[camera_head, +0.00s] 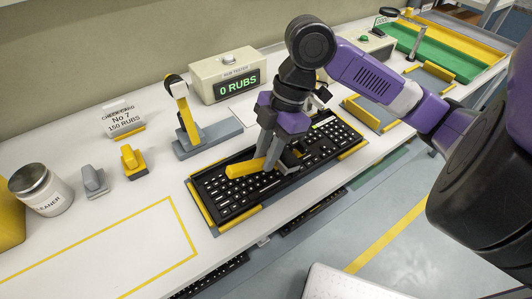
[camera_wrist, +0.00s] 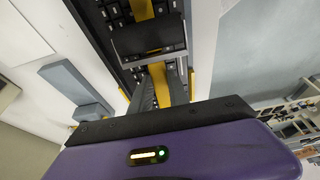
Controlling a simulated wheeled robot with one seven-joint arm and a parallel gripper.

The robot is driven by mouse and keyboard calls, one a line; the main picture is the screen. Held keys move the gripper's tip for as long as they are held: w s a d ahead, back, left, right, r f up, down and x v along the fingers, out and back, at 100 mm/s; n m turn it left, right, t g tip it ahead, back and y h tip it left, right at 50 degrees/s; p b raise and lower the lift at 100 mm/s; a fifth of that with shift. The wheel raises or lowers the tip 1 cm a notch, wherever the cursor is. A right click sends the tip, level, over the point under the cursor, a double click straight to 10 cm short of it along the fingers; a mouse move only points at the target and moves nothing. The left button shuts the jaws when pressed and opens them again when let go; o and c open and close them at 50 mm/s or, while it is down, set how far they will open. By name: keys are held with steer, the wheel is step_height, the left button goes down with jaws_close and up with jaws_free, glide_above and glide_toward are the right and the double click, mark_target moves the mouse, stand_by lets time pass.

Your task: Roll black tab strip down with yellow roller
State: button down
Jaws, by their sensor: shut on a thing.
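My gripper (camera_head: 272,155) points down over the middle of the black keyboard (camera_head: 218,195), shut on a yellow bar (camera_head: 246,168). The bar sticks out to the left, low over the keys; I cannot tell if it touches them. In the wrist view the bar (camera_wrist: 159,84) runs between my fingers, and a dark block (camera_wrist: 148,38) lies across it. I cannot tell whether this bar is the yellow roller. I cannot pick out the black tab strip among the dark keys.
The keyboard sits in a yellow-edged holder (camera_head: 201,204). Behind it stands a rub tester (camera_head: 227,74) reading 0 RUBS. At left are a sign (camera_head: 124,118), a yellow block (camera_head: 132,160), a grey block (camera_head: 93,180) and a cleaner jar (camera_head: 44,191). The yellow-outlined area (camera_head: 110,245) is clear.

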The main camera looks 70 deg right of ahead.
steer(key=shift+s+d, duration=0.3)
steer(key=shift+d, duration=0.2)
steer(key=shift+s+d+b, duration=0.15)
steer(key=shift+d+b, duration=0.1)
steer(key=shift+b, duration=0.1)
stand_by(0.4)
step_height(320, 180, up, 8)
steer(key=p, duration=0.6)
stand_by(0.4)
